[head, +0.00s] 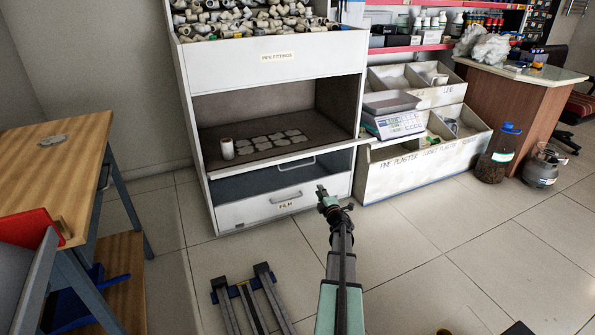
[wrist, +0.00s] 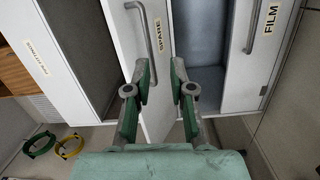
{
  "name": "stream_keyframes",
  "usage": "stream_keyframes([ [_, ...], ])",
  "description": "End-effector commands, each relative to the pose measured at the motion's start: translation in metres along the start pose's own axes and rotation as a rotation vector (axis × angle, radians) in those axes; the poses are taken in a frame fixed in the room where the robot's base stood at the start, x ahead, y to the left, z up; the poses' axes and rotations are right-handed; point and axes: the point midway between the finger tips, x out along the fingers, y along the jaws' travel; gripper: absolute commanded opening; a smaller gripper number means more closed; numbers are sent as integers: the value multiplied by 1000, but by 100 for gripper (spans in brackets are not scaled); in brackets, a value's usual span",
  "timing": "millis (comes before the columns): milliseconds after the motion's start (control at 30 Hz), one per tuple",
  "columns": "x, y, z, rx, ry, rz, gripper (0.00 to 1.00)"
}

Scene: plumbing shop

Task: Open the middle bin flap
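The middle bin flap, a white panel marked SPARE (wrist: 135,30), is in the wrist view with its grey bar handle (wrist: 152,30) just beyond my fingertips. In the head view the flap shows foreshortened as a front edge (head: 235,167), with its handle (head: 297,164) beneath; it appears tilted outward, with open space above and below. My gripper (wrist: 159,75) has its green-grey fingers apart, with nothing held between them. In the head view my gripper (head: 322,192) is in front of the cabinet's lower right side. I cannot tell whether a finger touches the flap.
Above is the PIPE FITTINGS bin (head: 250,70); below is the FILM panel (head: 262,208) with its own handle. A white roll (head: 228,149) and flat pale pieces (head: 270,140) lie inside the middle space. Plaster bins (head: 390,180) stand right; a wooden table (head: 60,150) stands left.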

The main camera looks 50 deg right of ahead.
Motion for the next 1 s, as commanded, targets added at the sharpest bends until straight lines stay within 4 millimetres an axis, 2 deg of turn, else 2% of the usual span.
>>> stream_keyframes([
  [133,-2,10,-24,-80,109,54,23],
  [367,11,13,-30,-110,130,73,23],
  [567,44,13,-34,-109,130,73,23],
  [1000,130,18,-45,-106,128,72,23],
])
